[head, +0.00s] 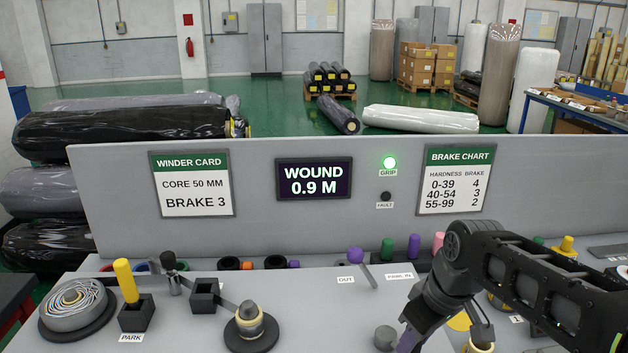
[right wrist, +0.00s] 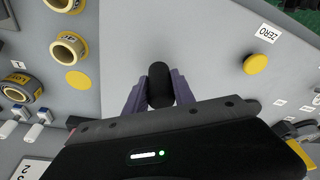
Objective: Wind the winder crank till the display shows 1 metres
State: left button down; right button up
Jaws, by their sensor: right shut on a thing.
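The display (head: 314,179) on the grey back panel reads "WOUND 0.9 M". My right gripper (head: 406,341) is at the lower right of the head view, low over the bench. In the right wrist view its two purple fingers are shut on the black crank handle (right wrist: 158,82), one on each side. The rest of the crank is mostly hidden by the gripper. My left gripper is not in view.
The green GRIP lamp (head: 389,163) is lit; the FAULT lamp (head: 386,196) is dark. The winder card (head: 192,184) reads brake 3. A yellow lever (head: 125,280) stands at PARK. A purple-knobbed lever (head: 356,256) stands near OUT. Several rolls and cores crowd the bench.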

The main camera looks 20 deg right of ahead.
jog(key=shift+r, duration=0.1)
jog(key=shift+w+d, duration=0.25)
jog(key=shift+d, duration=0.35)
jog(key=shift+w+d, duration=0.25)
jog(key=shift+d, duration=0.35)
jog(key=shift+w+d+p, duration=0.3)
jog(key=shift+d, duration=0.1)
jog(key=shift+w+d, duration=0.55)
jog(key=o, duration=2)
jog(key=shift+s, duration=0.1)
